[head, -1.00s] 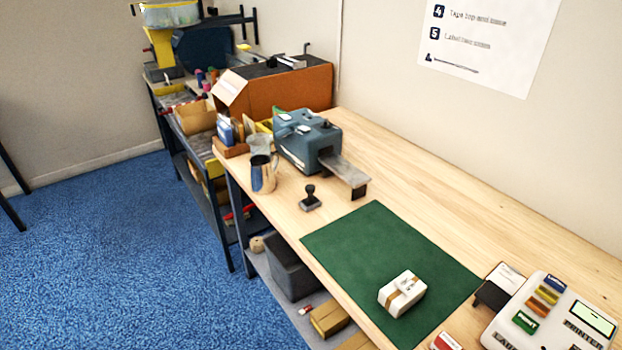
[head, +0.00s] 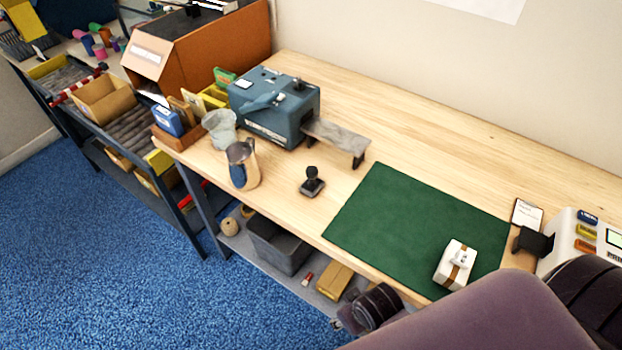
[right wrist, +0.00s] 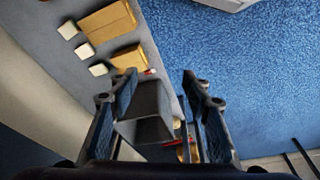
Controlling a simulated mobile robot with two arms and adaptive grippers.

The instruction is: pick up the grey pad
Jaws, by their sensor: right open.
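I cannot make out a clear grey pad in either view. The nearest grey flat thing is the plate (head: 340,137) at the outlet of the blue-grey machine (head: 272,108) on the bench. A black stamp (head: 312,183) stands in front of it. My right gripper (right wrist: 158,85) is open in the right wrist view, with nothing held between its fingers. A dark grey bin (right wrist: 152,105) on the lower shelf shows behind them. In the head view my right arm reaches in from the lower right, low by the bench's front edge. My left gripper is not in view.
A green mat (head: 400,215) lies on the bench with a white box (head: 442,272) on it. A metal jug (head: 243,170) stands near the front edge. A printer (head: 562,243) is at the right. The bench's back strip is clear. Cardboard boxes (right wrist: 108,22) lie on the lower shelf.

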